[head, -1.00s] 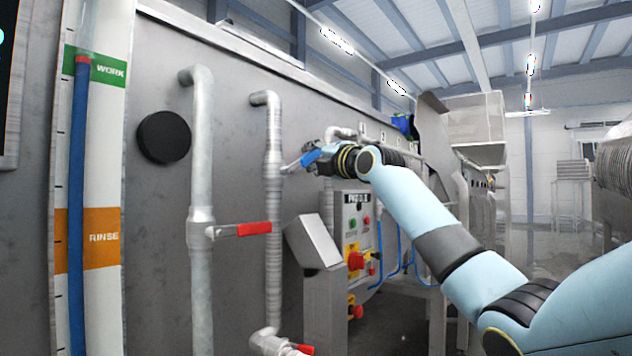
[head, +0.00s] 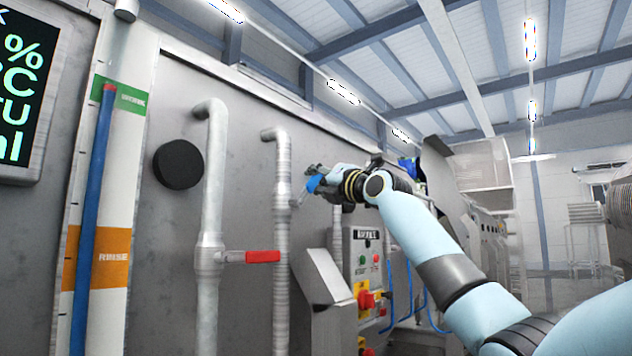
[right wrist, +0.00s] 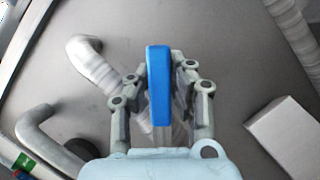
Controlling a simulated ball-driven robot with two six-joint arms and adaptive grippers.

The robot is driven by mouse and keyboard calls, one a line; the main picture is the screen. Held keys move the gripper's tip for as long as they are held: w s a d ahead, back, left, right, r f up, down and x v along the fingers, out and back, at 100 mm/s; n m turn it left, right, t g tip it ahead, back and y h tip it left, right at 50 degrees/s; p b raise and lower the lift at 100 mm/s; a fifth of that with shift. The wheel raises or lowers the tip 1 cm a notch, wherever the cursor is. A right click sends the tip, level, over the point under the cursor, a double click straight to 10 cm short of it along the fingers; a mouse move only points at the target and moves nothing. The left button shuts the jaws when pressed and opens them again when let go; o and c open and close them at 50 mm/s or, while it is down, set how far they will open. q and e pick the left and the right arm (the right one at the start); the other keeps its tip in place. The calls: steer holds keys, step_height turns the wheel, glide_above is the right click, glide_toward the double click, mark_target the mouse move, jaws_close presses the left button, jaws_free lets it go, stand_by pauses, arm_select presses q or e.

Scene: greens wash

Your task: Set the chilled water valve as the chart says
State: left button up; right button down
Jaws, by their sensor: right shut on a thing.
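The blue valve handle (head: 314,184) sits on a lever at the second grey pipe (head: 283,240). My right gripper (head: 318,182) is shut on this handle. In the right wrist view the blue handle (right wrist: 158,88) stands upright between the two fingers (right wrist: 160,85), with a pale stem below it. In the head view the lever slants up to the right from the pipe. A red valve handle (head: 262,256) points right, level, from the nearer pipe (head: 211,200). No chart is readable. My left gripper is not in view.
A gauge (head: 115,210) with a blue column has a green band above and an orange RINSE band below. A dark display (head: 25,90) is cut off at the left. A control box (head: 367,270) with buttons and a sloped metal housing (head: 325,278) stand below my right arm.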

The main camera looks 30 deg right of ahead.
steer(key=shift+f, duration=0.25)
steer(key=c, duration=1.2)
jaws_free()
steer(key=shift+r, duration=0.1)
steer(key=shift+o, duration=0.2)
steer(key=v, duration=1.2)
